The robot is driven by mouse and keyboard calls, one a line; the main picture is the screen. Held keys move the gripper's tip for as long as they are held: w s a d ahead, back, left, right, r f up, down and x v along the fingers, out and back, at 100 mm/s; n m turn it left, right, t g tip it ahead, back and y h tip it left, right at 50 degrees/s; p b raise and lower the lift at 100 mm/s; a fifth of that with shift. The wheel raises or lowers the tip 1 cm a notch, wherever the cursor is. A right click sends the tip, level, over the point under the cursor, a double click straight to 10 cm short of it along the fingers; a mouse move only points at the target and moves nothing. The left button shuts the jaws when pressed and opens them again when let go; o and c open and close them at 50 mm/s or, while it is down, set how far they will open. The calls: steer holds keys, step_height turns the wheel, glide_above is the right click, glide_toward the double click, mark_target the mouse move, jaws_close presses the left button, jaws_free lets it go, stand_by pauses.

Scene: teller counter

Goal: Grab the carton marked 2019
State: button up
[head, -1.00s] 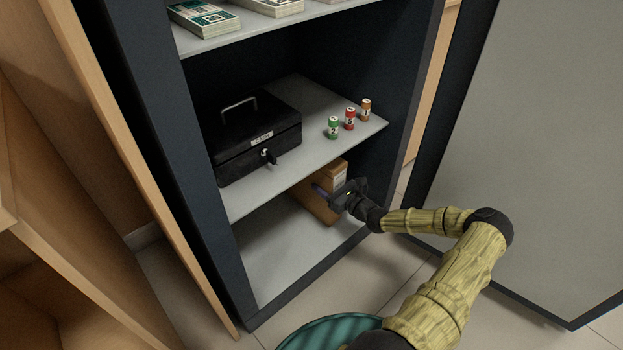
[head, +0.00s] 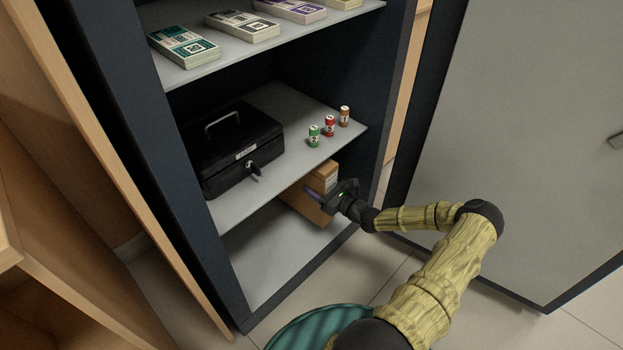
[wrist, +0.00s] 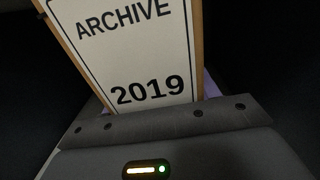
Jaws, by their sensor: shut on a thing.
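The brown carton (head: 308,203) is in the lowest compartment of the dark cabinet, partly under the middle shelf. In the wrist view the carton's white label (wrist: 140,55) reads "ARCHIVE 2019" and stands close in front of my gripper. My gripper (head: 322,194) is shut on the carton at its near side. The carton looks slightly tilted in the head view. Its far part is hidden by the shelf, and the fingertips are mostly hidden in the wrist view.
The middle shelf (head: 290,170) above holds a black cash box (head: 235,148) and three small rolls, green (head: 314,136), red (head: 330,126) and orange (head: 345,116). Banknote bundles (head: 184,47) lie on the top shelf. The open cabinet door (head: 530,150) stands at the right. The compartment floor left of the carton is bare.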

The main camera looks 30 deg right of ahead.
steer(key=p+v, duration=0.5)
steer(key=v, duration=0.9)
steer(key=shift+s, duration=0.3)
steer(key=shift+d, duration=0.1)
